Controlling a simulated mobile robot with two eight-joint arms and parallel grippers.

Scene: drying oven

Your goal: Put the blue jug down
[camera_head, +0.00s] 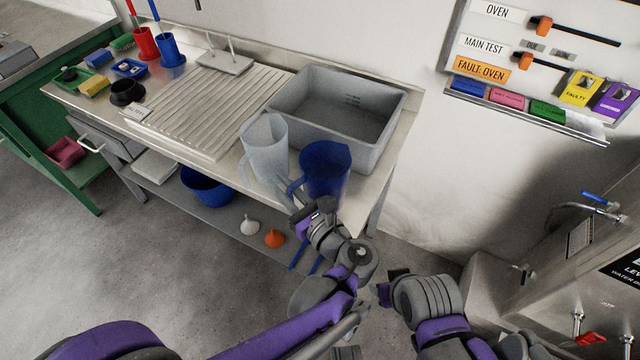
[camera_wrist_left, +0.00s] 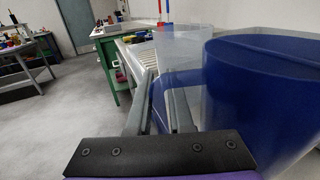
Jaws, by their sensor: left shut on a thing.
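The blue jug (camera_head: 325,168) is upright at the front right corner of the steel bench (camera_head: 205,170), in front of the sink. I cannot tell whether its base touches the bench top. My left gripper (camera_head: 300,208) is shut on the blue jug's handle, on the near left side of the jug. In the left wrist view the blue jug (camera_wrist_left: 265,100) fills the right side, and the handle passes at the grey fingers. A clear jug (camera_head: 265,147) stands close beside it on the left. My right arm shows at lower right; its gripper is unclear.
The grey sink (camera_head: 383,145) is behind the jugs. A ribbed draining board (camera_head: 215,110) lies left of it. Below, the shelf holds a blue bowl (camera_head: 205,188), a white funnel (camera_head: 250,226) and an orange funnel (camera_head: 274,238). A steel unit with taps (camera_head: 577,322) stands at right.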

